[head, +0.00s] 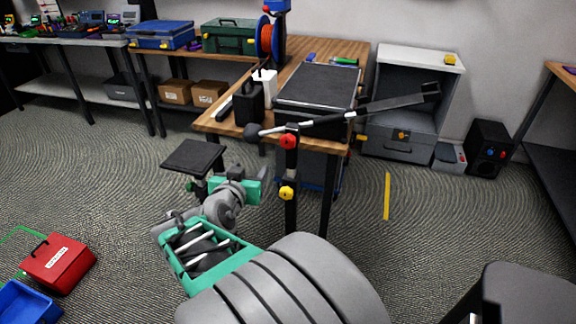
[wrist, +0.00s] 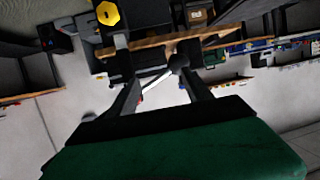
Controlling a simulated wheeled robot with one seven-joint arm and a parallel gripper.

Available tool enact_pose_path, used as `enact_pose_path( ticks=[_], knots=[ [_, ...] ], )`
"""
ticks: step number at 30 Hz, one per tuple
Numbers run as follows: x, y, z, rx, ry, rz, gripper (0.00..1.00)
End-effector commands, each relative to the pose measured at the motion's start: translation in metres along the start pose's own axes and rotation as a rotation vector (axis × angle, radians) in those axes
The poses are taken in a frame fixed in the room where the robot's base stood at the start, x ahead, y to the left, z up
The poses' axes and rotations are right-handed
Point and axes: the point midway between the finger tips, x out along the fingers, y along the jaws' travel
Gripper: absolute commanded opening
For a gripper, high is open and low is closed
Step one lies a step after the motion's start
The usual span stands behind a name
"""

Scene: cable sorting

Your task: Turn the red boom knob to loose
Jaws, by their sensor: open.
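In the wrist view the ball (wrist: 178,62) and pale rod show beyond my fingers.
A yellow knob (head: 286,193) is lower on the same post; it also shows in the wrist view (wrist: 107,13). The wooden bench (head: 215,121) behind carries a dark case (head: 318,84). A red toolbox (head: 58,262) lies on the floor at left. Floor right of the post is mostly clear.

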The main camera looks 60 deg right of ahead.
Motion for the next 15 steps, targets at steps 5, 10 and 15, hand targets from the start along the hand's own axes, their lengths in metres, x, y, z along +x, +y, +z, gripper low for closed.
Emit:
enact_pose_path(
  ticks=[5, 10, 15],
  knots=[
    [0.018, 0.067, -0.023, 0.023, 0.29, 0.123, 0.59],
    [0.028, 0.074, -0.04, 0.019, 0.329, 0.132, 0.59],
    [0.059, 0.078, -0.051, 0.019, 0.326, 0.131, 0.59]
  ],
)
